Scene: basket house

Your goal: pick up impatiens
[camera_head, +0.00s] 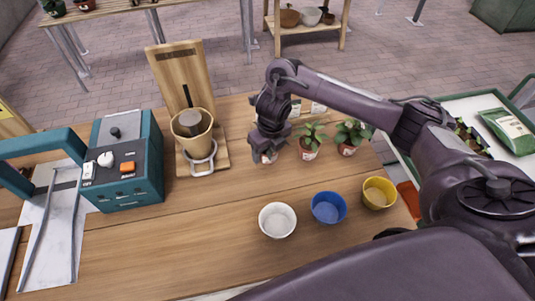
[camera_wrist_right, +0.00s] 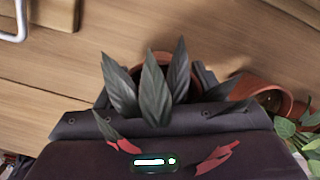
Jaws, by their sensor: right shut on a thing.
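My right gripper (camera_head: 268,150) is over the wooden table and shut on a potted plant. In the right wrist view this plant (camera_wrist_right: 153,88) has long, pointed, dark leaves and a terracotta pot (camera_wrist_right: 160,60), partly hidden by leaves and gripper. In the head view the gripper hides most of it. Two other leafy potted plants, a nearer one (camera_head: 309,141) and a farther right one (camera_head: 351,136), stand to the gripper's right. I cannot tell from the pictures which plant is the impatiens. My left gripper is not in view.
White (camera_head: 277,220), blue (camera_head: 328,207) and yellow (camera_head: 379,193) pots stand in front of the plants. A teal machine (camera_head: 128,160) and a wooden stand with a beige pot (camera_head: 185,127) are left. A tray table (camera_head: 487,108) is right. The table's middle front is clear.

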